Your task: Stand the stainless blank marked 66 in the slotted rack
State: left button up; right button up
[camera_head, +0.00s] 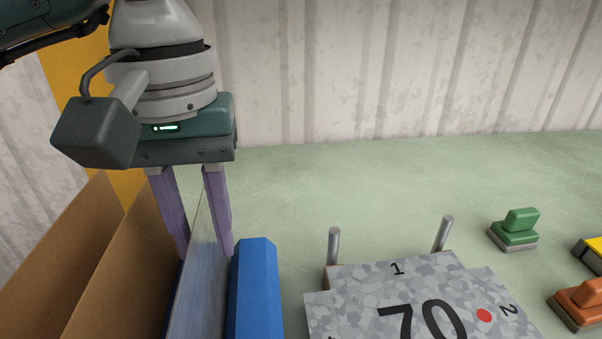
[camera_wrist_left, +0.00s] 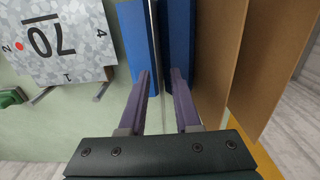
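A thin grey metal sheet (camera_head: 198,285) stands on edge between two blue bars of the slotted rack (camera_head: 257,290). In the left wrist view, the sheet (camera_wrist_left: 160,60) shows almost edge-on in the gap between the rack's bars (camera_wrist_left: 136,40). No number shows on it, so I cannot tell whether it is marked 66. My left gripper (camera_head: 204,250) points down over the sheet, one purple finger on each side. The fingers are spread, with a gap between them wider than the sheet. My right gripper is not in view.
A speckled grey blank marked 70 (camera_head: 420,310) lies flat right of the rack, near two metal pins (camera_head: 443,235). Brown panels (camera_head: 120,260) stand close left of the rack. Green (camera_head: 514,232) and orange (camera_head: 580,303) blocks are at the right. The green surface behind is clear.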

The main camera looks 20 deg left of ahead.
pick_arm(q)
jog(key=shift+o, duration=0.3)
jog(key=shift+r, duration=0.45)
notch_tip(320, 180, up, 9)
jog(key=shift+b, duration=0.4)
